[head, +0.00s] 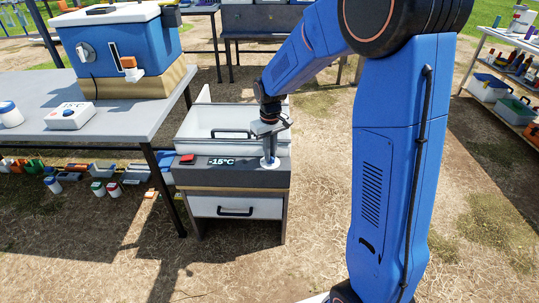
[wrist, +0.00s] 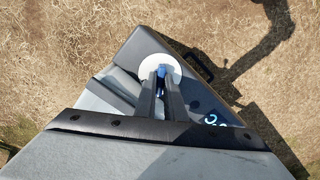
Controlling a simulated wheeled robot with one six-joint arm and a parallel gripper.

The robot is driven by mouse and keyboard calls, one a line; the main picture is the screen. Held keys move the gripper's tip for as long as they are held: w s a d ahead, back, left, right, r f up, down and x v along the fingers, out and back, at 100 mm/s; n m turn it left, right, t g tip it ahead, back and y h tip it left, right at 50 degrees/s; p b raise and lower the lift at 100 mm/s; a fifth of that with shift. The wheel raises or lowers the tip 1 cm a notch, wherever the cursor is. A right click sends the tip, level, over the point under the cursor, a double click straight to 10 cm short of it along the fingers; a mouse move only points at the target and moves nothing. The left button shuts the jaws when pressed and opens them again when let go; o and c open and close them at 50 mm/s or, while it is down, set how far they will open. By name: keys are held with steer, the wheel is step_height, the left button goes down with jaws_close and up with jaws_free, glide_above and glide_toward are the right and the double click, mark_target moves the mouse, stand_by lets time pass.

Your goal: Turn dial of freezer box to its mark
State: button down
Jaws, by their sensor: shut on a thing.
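The freezer box (head: 188,182) stands on the ground beside the grey table, with a dark top panel and a white drawer front. Its display (head: 221,162) reads -15°C. The dial is a pale disc on the right of the panel, mostly covered by my gripper in the head view; in the wrist view the white dial (wrist: 173,68) shows around the fingertips. My gripper (head: 269,160) points down and is shut on the dial, and it also shows in the wrist view (wrist: 160,80). The dial's mark cannot be made out.
A red button (head: 187,159) sits left of the display. Shelves stand at the right. Dry ground in front is free.

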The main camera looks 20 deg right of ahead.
steer(key=n, duration=1.1)
steer(key=c, duration=1.8)
jaws_free()
steer(key=shift+o, duration=0.2)
step_height(320, 180, up, 17)
steer(key=shift+r, duration=0.2)
